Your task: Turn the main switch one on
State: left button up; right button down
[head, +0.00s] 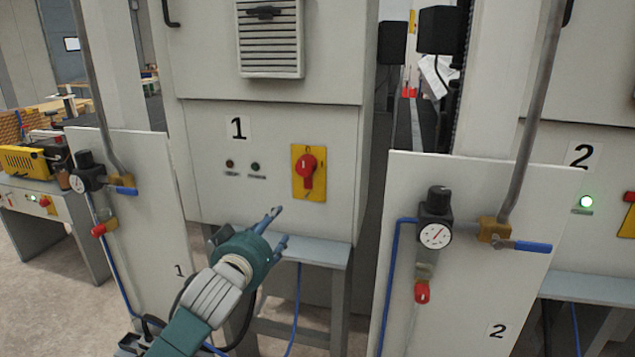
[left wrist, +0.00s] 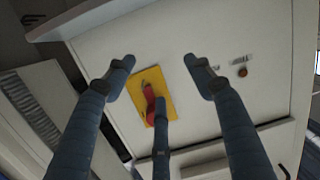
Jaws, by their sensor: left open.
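The main switch one is a red rotary handle (head: 306,171) on a yellow plate (head: 308,192), on the light grey cabinet (head: 270,150) marked 1. In the head view the handle looks roughly upright. My left gripper (head: 275,225) is open and empty, below and left of the switch and apart from it. In the left wrist view the red handle (left wrist: 150,104) and yellow plate (left wrist: 165,88) lie between the spread fingers of the left gripper (left wrist: 158,80); one finger overlaps the plate's lower edge in the picture. My right gripper is not in view.
Two dark indicator lamps (head: 242,164) sit left of the switch. Panels with pressure gauges and blue-handled valves stand at left (head: 130,210) and right (head: 470,270). A grey bench (head: 320,250) stands below the cabinet. Cabinet two at right has a lit green lamp (head: 586,202).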

pick_arm(q)
jog(key=t+h, duration=0.1)
jog(key=t, duration=0.1)
send_near(304, 171)
jog(key=s, duration=0.2)
jog(key=x, duration=0.3)
jog(key=p+x, duration=0.1)
jog(key=x, duration=0.5)
jog(key=shift+w+a+r, duration=0.15)
jog(key=shift+w+a, duration=0.15)
jog(key=shift+w, duration=0.05)
jog(key=shift+w+d, duration=0.2)
jog(key=shift+w, duration=0.5)
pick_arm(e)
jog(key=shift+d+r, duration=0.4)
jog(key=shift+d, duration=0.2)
pick_arm(q)
jog(key=c, duration=1.1)
jog(key=shift+c, duration=0.2)
